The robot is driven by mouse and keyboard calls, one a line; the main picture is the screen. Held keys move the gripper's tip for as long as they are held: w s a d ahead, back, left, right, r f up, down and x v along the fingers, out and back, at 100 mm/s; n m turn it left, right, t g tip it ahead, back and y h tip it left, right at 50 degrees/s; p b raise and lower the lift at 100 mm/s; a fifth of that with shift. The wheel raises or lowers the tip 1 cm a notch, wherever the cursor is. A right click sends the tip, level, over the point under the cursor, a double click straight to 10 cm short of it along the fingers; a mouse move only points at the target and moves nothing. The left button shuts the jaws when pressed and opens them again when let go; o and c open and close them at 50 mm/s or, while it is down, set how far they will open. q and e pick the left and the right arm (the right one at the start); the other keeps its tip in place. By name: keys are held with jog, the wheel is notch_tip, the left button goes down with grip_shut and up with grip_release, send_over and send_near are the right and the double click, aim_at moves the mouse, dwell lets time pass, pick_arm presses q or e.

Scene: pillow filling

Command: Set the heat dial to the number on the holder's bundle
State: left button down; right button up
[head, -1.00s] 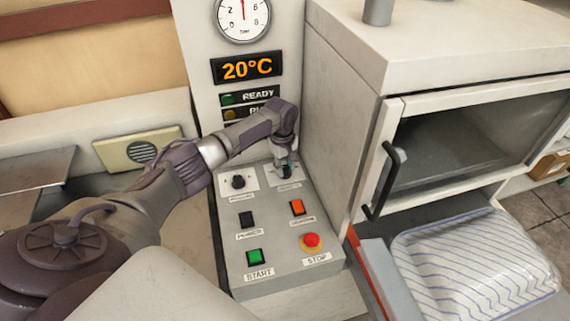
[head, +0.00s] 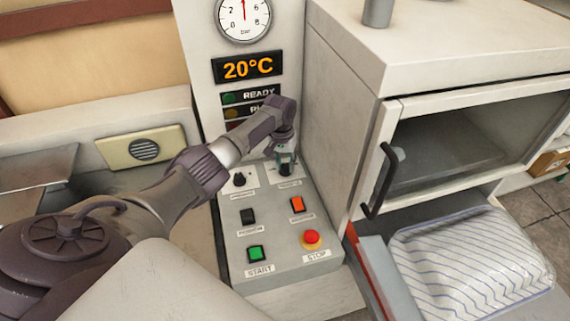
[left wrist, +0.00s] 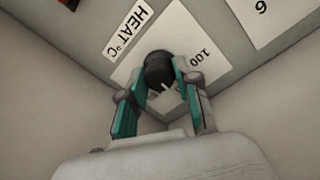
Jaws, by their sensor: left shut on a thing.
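The heat dial (left wrist: 160,68) is a black knob with a white mark, next to a "HEAT °C" label (left wrist: 126,32) and a printed "100" (left wrist: 200,56) in the left wrist view. My left gripper (left wrist: 161,84) has its two teal-lined fingers on either side of the knob and is shut on it. In the head view my left gripper (head: 286,158) reaches down to the dial at the upper right of the control panel (head: 280,268). The fingers partly hide the dial there. The holder's bundle cannot be made out. My right gripper is out of view.
The display (head: 248,67) reads 20°C below a gauge (head: 244,14). Another black knob (head: 239,179), a green START button (head: 256,254) and a red STOP button (head: 311,238) are close by.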

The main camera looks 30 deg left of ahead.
pick_arm(q)
jog(key=m+b, duration=0.1)
jog(key=m, duration=0.4)
jog(key=shift+w+m, duration=0.1)
jog(key=shift+m, duration=0.2)
jog(key=m+b, duration=0.1)
jog(key=m, duration=0.4)
jog(key=shift+w+r+m+g, duration=0.1)
jog(key=shift+m+g, duration=0.2)
jog(key=c, duration=0.8)
grip_release()
jog(key=r, duration=1.2)
jog(key=shift+w+a, duration=0.2)
jog(key=shift+a, duration=0.1)
